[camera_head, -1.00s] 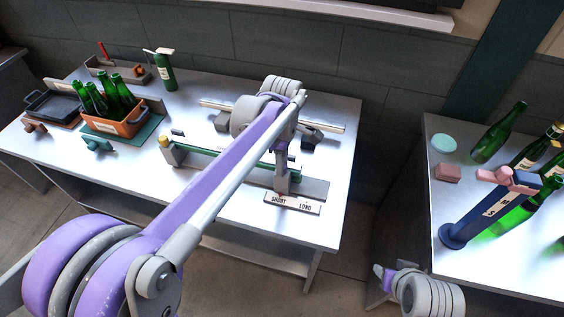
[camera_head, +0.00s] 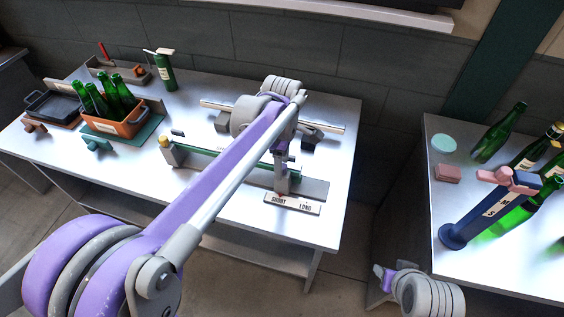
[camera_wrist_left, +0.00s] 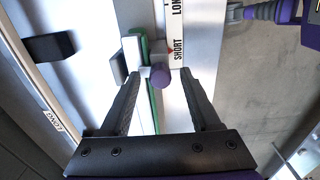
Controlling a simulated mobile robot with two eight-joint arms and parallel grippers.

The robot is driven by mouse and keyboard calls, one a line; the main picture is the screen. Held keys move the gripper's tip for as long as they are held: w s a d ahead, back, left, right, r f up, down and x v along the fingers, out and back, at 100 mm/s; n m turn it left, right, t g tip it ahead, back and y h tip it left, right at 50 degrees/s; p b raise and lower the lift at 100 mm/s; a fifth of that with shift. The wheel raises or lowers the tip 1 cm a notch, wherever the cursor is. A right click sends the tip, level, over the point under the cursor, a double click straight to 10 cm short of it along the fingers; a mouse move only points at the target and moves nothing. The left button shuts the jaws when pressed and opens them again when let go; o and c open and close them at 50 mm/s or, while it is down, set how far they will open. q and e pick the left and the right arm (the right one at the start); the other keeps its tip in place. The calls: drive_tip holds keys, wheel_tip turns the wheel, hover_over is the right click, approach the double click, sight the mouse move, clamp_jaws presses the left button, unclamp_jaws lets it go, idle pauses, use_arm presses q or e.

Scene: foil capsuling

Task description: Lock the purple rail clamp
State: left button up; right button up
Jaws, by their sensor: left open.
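The purple clamp knob (camera_wrist_left: 159,77) shows in the left wrist view, on a grey block beside the green rail (camera_wrist_left: 152,108). My left gripper (camera_wrist_left: 160,74) is open, with one black finger on each side of the knob and visible gaps between. Its fingers look empty. In the head view my left gripper (camera_head: 283,181) points down over the right part of the fixture, near the SHORT/LONG label plate (camera_head: 292,205). There my arm and gripper hide the knob. The label also shows in the left wrist view (camera_wrist_left: 176,40), with a small red pointer by SHORT. My right gripper's fingers are not seen.
An orange crate (camera_head: 137,124) of green bottles and a dark tray (camera_head: 39,109) stand at the left. A green bottle-like tool (camera_head: 165,73) stands behind. A second table at right holds bottles and a blue stand (camera_head: 452,238). The front table edge is clear.

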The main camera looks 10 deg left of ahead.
use_arm(q)
wheel_tip(320, 180, up, 11)
drive_tip(key=shift+p, duration=0.35)
drive_tip(key=shift+f, duration=0.1)
idle(0.3)
